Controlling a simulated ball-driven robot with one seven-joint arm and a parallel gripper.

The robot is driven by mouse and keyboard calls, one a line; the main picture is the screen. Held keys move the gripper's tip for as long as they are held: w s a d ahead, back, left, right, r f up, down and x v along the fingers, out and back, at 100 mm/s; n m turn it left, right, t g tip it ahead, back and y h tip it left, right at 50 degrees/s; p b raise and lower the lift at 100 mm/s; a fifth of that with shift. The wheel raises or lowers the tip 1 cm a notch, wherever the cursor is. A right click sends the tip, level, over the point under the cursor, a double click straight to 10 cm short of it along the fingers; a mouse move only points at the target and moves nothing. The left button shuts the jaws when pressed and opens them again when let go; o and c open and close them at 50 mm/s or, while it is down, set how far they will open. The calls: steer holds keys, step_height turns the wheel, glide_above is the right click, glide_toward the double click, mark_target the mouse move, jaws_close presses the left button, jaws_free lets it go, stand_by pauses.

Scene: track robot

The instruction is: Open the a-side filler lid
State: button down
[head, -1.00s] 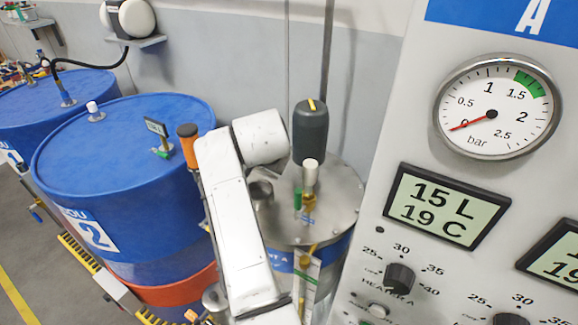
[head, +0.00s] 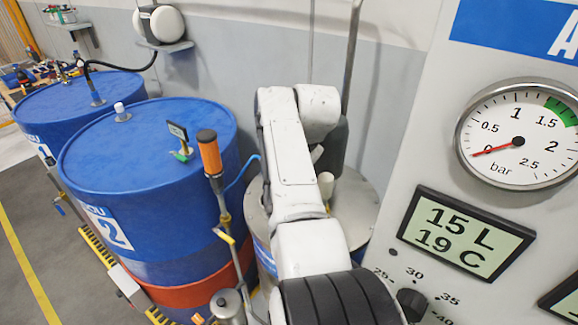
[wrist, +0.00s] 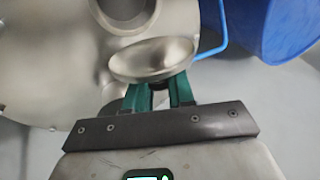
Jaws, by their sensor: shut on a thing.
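The steel tank A shows in the head view (head: 360,205), mostly behind my arm. Its top also fills the upper left of the wrist view (wrist: 50,60). In the wrist view the round, shiny filler lid (wrist: 155,60) stands tilted beside the round filler neck (wrist: 125,14), whose inside shows. My gripper (wrist: 161,90) has its green fingers shut at the near side of the lid, on its grip or edge; the exact contact is hidden by the lid. In the head view my arm hides the gripper and the lid.
Two blue drums (head: 150,160) (head: 70,105) stand at the left. The grey panel with the gauge (head: 517,140) is close at the right. A blue hose (wrist: 215,30) runs by the tank.

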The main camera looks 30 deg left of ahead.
steer(key=shift+w, duration=0.1)
steer(key=c, duration=1)
jaws_free()
steer(key=shift+f, duration=0.1)
steer(key=b+v, duration=0.1)
steer(key=v, duration=0.9)
steer(key=shift+r, duration=0.35)
steer(key=shift+d, duration=0.15)
